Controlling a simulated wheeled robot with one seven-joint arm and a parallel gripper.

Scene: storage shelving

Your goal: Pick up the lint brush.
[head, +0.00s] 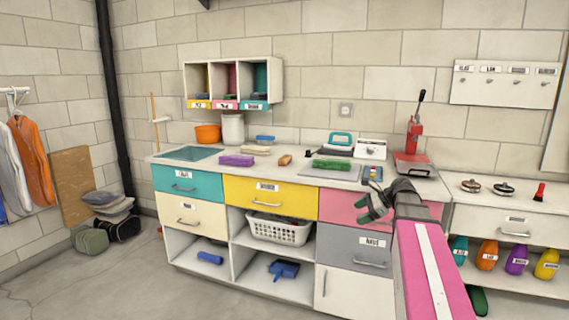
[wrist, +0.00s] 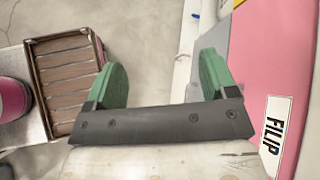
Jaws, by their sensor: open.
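I cannot tell for sure which object is the lint brush. A small blue-and-tan item (head: 372,172) lies on the right part of the counter, just above my gripper in the head view. A brown block-like brush (head: 285,160) lies farther left on the counter. My gripper (head: 374,208) is open and empty, in front of the pink drawer and below the counter edge. In the wrist view its green fingers (wrist: 162,80) stand wide apart with only floor and cabinet edge between them. No brush shows in the wrist view.
The counter (head: 222,172) also holds a purple item (head: 237,160), a green brush-like item (head: 333,164) and a red press (head: 413,145). A pink drawer (head: 340,206) is close to my gripper. A slatted crate (wrist: 72,82) shows in the wrist view. Floor at front left is clear.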

